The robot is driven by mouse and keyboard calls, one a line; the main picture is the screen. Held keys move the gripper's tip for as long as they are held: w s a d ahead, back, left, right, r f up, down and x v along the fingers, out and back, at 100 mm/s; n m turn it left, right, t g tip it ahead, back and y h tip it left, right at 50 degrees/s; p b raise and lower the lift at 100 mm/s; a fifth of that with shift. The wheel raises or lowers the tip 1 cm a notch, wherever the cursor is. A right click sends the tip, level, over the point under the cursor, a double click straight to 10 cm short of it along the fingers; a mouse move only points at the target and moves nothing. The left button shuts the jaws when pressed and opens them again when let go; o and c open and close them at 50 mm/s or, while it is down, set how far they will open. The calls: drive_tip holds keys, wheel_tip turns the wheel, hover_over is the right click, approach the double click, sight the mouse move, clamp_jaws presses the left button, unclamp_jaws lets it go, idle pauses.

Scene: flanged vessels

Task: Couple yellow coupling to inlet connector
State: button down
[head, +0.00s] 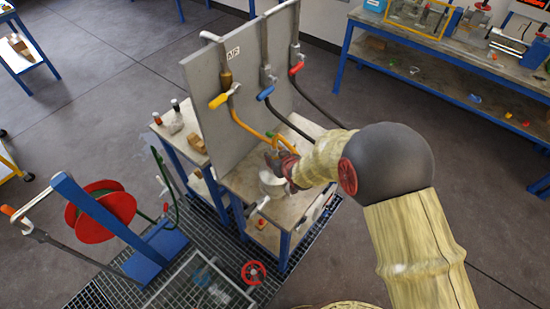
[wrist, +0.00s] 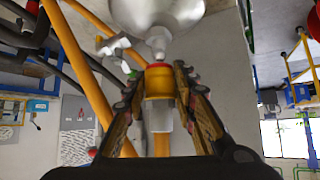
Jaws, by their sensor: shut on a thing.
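My gripper (wrist: 152,78) is shut on the yellow coupling (wrist: 158,84), with one finger on each side of it in the wrist view. The coupling has a red band at its vessel end and a pale cylinder below. The metal inlet connector (wrist: 158,42) of the silver vessel (wrist: 158,12) is in line with the coupling and meets the red band in the picture. I cannot tell whether they are locked. In the head view my gripper (head: 281,160) is at the vessel (head: 272,184) on the bench, and it hides the coupling. A yellow hose (head: 252,130) runs toward it.
An upright grey panel (head: 205,95) behind the bench carries yellow (head: 219,100), blue (head: 266,92) and red (head: 296,68) valve handles. A dark hose (head: 292,122) hangs close by. A red reel (head: 100,210) stands left. Floor grating lies in front.

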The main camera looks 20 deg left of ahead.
drive_tip(key=shift+f, duration=0.1)
idle(0.3)
drive_tip(key=shift+f+b, duration=0.4)
drive_tip(key=shift+b, duration=0.05)
drive_tip(key=shift+f+b, duration=1.2)
drive_tip(key=shift+f, duration=0.1)
drive_tip(key=c, duration=1.4)
unclamp_jaws()
drive_tip(key=shift+o, duration=0.3)
drive_tip(key=v, duration=1.2)
